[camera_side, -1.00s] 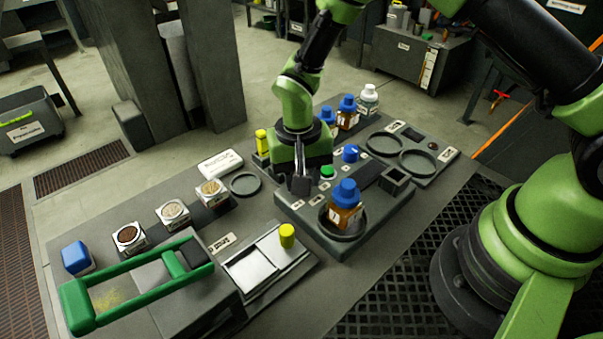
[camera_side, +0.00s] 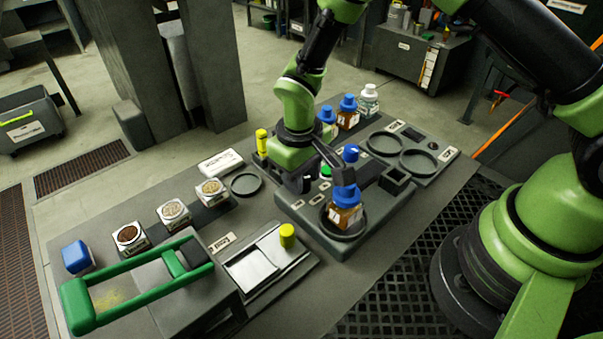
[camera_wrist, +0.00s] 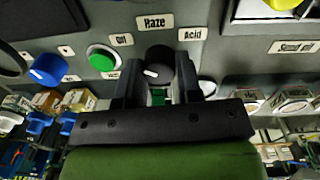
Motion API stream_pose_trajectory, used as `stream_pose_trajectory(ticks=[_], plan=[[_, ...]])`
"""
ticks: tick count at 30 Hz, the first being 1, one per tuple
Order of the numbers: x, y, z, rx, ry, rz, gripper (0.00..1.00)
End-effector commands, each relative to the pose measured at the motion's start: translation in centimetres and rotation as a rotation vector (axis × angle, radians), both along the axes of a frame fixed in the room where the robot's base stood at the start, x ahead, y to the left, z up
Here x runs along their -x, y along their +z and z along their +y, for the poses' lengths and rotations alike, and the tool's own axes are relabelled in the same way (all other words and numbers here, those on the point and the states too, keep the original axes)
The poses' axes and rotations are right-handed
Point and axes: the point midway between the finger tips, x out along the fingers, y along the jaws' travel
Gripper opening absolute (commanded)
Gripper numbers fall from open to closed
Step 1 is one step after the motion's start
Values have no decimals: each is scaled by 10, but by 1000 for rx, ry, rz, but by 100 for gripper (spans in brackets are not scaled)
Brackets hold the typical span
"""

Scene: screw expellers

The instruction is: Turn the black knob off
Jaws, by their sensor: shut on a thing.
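The black knob (camera_wrist: 158,62) shows in the wrist view between my two fingers, below the "Haze" label. A short white mark on it points toward the lower left of that view. My gripper (camera_wrist: 157,75) is shut on the knob, with one finger on each side. In the side view my gripper (camera_side: 322,178) is low over the control panel (camera_side: 290,205), and the knob is hidden behind it. The gripper's dark jaws stretch toward the blue-capped brown bottle.
A green button (camera_wrist: 103,58) and a blue knob (camera_wrist: 48,70) sit left of the black knob in the wrist view. The brown bottle (camera_side: 346,215) stands in a round dish close to my jaw. More bottles (camera_side: 347,112) stand behind. The green-handled press (camera_side: 135,285) is front left.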

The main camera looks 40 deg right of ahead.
Motion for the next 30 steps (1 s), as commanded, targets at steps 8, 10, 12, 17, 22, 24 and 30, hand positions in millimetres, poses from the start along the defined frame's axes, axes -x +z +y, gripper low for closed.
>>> stream_pose_trajectory(ticks=[8, 10, 12, 17, 22, 24, 30], plan=[[0, 1, 0, 0, 8, -1, 9], [0, 1, 0, 0, 7, -1, 9], [0, 1, 0, 0, 7, -1, 9], [0, 0, 0, 0, 7, -1, 58], [0, 0, 0, 0, 6, -1, 58], [0, 1, 0, 0, 6, -1, 58], [-1, 26, 1, -1, 6, -6, 58]])
